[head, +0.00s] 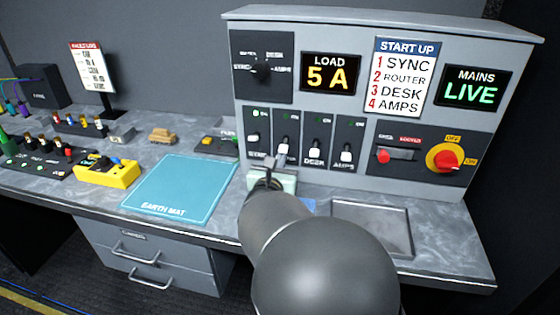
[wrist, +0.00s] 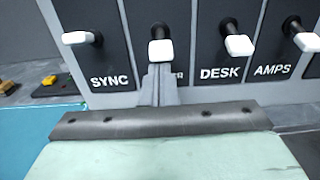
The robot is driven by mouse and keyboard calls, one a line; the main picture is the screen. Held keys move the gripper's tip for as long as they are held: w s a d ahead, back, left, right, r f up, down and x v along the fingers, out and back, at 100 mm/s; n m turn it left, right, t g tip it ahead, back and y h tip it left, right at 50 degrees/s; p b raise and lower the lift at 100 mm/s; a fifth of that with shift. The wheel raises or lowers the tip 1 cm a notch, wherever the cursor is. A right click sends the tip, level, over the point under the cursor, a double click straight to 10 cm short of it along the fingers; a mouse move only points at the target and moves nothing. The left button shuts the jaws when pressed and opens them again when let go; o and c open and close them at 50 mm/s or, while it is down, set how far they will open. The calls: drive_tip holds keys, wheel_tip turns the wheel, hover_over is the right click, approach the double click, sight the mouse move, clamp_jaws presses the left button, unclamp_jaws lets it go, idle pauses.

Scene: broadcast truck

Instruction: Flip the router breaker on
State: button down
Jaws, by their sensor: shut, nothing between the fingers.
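The router breaker is the second of the row of levers on the grey panel. Its white-tipped lever (head: 284,146) also shows in the wrist view (wrist: 161,50), on a black plate whose label is mostly hidden behind my fingers. The sync (wrist: 77,38), desk (wrist: 239,45) and amps (wrist: 307,42) levers stand on either side.
The start-up card (head: 404,75) lists sync, router, desk, amps. The load display (head: 330,73) reads 5 A and the mains display (head: 476,92) reads LIVE. A red-and-yellow rotary switch (head: 446,160) is at right. A blue earth mat (head: 180,188) and an empty tray (head: 372,206) lie on the bench.

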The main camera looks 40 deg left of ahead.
sight(281, 152)
drive_tip(key=shift+d+r+g+p, duration=0.1)
drive_tip(key=shift+r+g+p, duration=0.2)
drive_tip(key=shift+p, duration=0.15)
drive_tip(key=shift+s+r+g+h+p, duration=0.2)
drive_tip(key=shift+g+h+p, duration=0.1)
drive_tip(key=shift+p, duration=0.4)
wheel_tip(281, 152, up, 2)
drive_tip(key=g+p, duration=0.1)
drive_tip(key=p, duration=0.2)
drive_tip(key=g+p, duration=0.1)
drive_tip(key=p, duration=0.2)
drive_tip(key=shift+d+r+h, duration=0.15)
drive_tip(key=shift+r+h, duration=0.05)
drive_tip(key=shift+h, duration=0.2)
drive_tip(key=r+g+p, duration=0.1)
drive_tip(key=p, duration=0.3)
drive_tip(key=shift+s+h, duration=0.1)
drive_tip(key=shift+h, duration=0.2)
drive_tip(key=shift+s+f+b, duration=0.1)
drive_tip(key=shift+f+b, duration=0.35)
drive_tip(key=shift+f, duration=0.35)
drive_tip(key=shift+r, duration=0.1)
drive_tip(key=shift+r+p, duration=0.5)
drive_tip(key=shift+r, duration=0.25)
